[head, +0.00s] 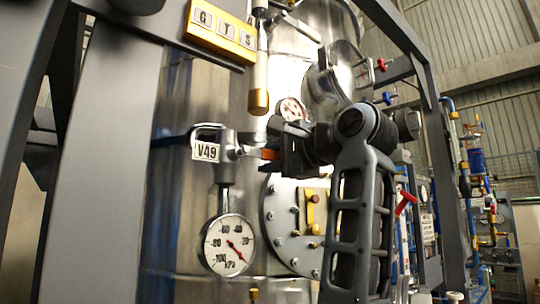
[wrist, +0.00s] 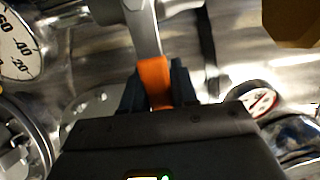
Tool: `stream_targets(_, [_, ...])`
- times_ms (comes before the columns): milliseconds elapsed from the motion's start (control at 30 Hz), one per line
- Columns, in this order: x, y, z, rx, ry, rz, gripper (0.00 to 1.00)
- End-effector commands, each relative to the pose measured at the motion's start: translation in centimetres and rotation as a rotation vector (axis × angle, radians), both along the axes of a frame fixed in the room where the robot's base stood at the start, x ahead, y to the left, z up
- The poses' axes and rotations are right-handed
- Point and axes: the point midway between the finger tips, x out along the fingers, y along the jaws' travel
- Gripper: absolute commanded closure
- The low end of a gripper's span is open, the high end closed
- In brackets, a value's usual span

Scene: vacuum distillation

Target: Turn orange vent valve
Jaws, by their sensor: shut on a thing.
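The orange vent valve handle (head: 270,154) sticks out to the right from the grey valve body (head: 227,150) beside the V49 tag (head: 206,152). In the wrist view the orange handle (wrist: 154,80) sits between the two dark fingers, with its grey metal stem running up from it. My gripper (head: 284,153) is shut on the orange handle; it also shows in the wrist view (wrist: 156,88). The handle's far end is hidden inside the gripper. A round kPa gauge (head: 228,245) hangs directly below the valve body.
A steel tank (head: 185,100) stands behind the valve. A bolted round flange (head: 283,222) with yellow parts is below my gripper. A brass-tipped pipe (head: 259,85) hangs just above. Grey frame posts (head: 105,150) stand at left and right.

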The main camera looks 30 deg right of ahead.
Motion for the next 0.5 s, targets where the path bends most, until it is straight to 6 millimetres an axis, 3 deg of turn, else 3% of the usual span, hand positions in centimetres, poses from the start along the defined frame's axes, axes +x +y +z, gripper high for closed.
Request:
stream_targets(400, [0.04, -0.25, -0.44, 0.014, 0.010, -0.004, 1.00])
stream_targets(433, [0.04, -0.25, -0.45, 0.014, 0.011, -0.004, 0.70])
stream_targets(500, [0.04, -0.25, -0.44, 0.014, 0.010, -0.004, 0.63])
